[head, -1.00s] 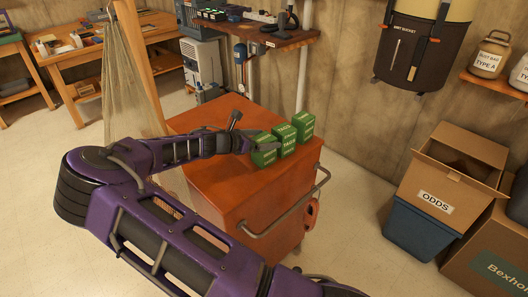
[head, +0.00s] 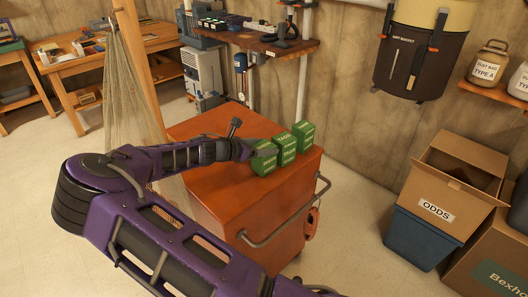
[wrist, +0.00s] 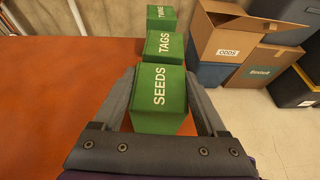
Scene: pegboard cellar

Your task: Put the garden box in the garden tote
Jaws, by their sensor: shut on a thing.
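Three green boxes with white lettering stand in a row on the red-orange cabinet top (head: 215,135). The nearest, the SEEDS box (wrist: 158,98), is between the two fingers of my gripper (wrist: 160,80), which is shut on it. In the head view the SEEDS box (head: 263,163) is partly hidden by my gripper (head: 262,153). Behind it are the TAGS box (wrist: 164,48) and the TWINE box (wrist: 161,19), both clear of the fingers. None of the three is visibly labelled "garden". I cannot make out a tote labelled "garden".
A grey handle rail (head: 290,217) runs along the cabinet's edge. On the floor at right are an open ODDS carton (head: 450,195), a blue bin (head: 418,240) and a Bexho-marked carton (head: 490,250). A workbench (head: 250,38) stands behind. The cabinet top left of the boxes is clear.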

